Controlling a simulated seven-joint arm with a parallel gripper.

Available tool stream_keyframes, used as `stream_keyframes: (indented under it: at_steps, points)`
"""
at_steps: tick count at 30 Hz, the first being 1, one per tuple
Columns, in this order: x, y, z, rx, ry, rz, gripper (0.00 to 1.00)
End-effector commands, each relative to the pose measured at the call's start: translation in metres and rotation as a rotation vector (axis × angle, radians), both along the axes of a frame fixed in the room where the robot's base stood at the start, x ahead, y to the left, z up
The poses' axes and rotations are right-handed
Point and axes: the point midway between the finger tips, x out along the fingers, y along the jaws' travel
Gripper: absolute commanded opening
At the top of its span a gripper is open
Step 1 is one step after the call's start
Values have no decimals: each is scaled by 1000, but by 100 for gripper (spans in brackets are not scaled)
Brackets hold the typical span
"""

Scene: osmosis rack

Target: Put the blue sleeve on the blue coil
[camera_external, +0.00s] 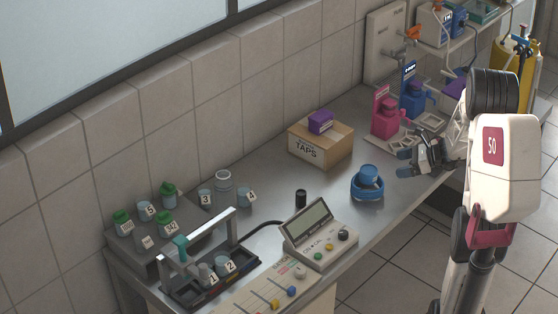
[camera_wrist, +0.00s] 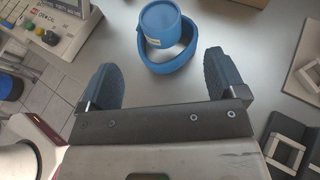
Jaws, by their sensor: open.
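A blue ring-shaped piece (camera_external: 366,194), which looks like the coil, lies on the steel bench near its front edge. A short blue cylinder (camera_external: 370,172), which looks like the sleeve, stands up from within its outline. In the wrist view the cylinder (camera_wrist: 162,22) with a pale label overlaps the far left part of the ring (camera_wrist: 165,68). I cannot tell how deep it sits. My gripper (camera_external: 410,161) is to the right of them, low over the bench. In the wrist view its fingers are wide apart and empty (camera_wrist: 160,66), with the ring just beyond the fingertips.
A grey console (camera_external: 318,240) stands left of the blue pieces. A cardboard box (camera_external: 320,145) with a purple block is behind them. Pink (camera_external: 387,121) and blue (camera_external: 412,100) stands are at the back right. Numbered jars and a handled rack (camera_external: 205,270) fill the left.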

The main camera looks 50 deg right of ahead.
Motion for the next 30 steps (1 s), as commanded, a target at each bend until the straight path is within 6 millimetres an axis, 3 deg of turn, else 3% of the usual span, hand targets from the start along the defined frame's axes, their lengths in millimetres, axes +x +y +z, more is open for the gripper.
stream_keyframes:
  at_steps: [23, 30]
  points:
    - [0, 0, 1, -2, 0, 2, 90]
    - [4, 23, 10, -51, 2, 67, 90]
